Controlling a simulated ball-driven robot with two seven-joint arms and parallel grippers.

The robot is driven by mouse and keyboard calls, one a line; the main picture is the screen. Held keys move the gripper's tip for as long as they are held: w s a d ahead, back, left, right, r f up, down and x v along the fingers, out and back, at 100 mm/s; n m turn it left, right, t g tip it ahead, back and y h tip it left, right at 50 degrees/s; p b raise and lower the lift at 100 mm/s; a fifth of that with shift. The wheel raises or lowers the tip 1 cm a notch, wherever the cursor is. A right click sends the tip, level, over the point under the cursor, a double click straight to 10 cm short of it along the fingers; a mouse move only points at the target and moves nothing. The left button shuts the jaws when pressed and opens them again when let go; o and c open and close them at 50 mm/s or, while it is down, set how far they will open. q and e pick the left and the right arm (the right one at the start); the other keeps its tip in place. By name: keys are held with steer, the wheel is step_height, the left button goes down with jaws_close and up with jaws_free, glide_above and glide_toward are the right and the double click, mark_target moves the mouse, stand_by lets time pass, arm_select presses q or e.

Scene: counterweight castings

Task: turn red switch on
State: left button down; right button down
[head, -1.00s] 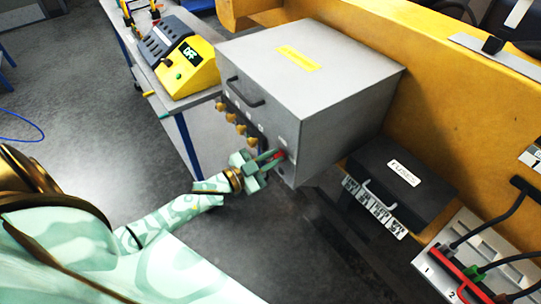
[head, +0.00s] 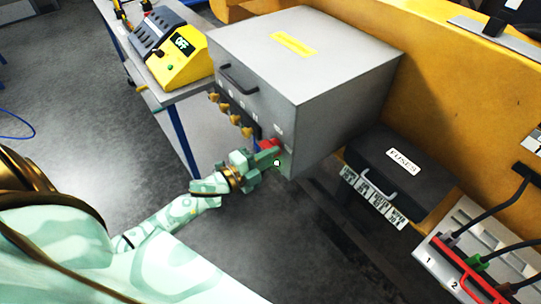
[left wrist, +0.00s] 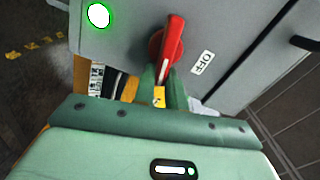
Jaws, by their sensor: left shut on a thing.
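The red switch (head: 270,145) is on the side of a grey metal box (head: 305,60). My left gripper (head: 262,153) is at the switch. Its green fingers (left wrist: 164,82) are shut on the handle's lower end in the left wrist view, and partly hide it. A round lamp (left wrist: 98,14) with a bright green rim glows on the same panel; it also shows in the head view (head: 277,163).
A row of brass-coloured knobs (head: 233,117) and a black handle (head: 238,80) are on the box's front. A black fuse case (head: 400,175) is to the right. A yellow device (head: 177,57) reading OFF stands on a bench behind.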

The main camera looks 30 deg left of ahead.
arm_select(q)
steer(key=shift+f+m+b, duration=0.45)
steer(key=shift+m+b, duration=0.05)
steer(key=shift+m, duration=0.6)
steer(key=c, duration=1.4)
jaws_free()
steer(key=shift+c, duration=0.2)
steer(key=shift+r, duration=0.1)
steer(key=shift+s, duration=0.1)
steer(key=v, duration=1.6)
steer(key=shift+b, duration=0.35)
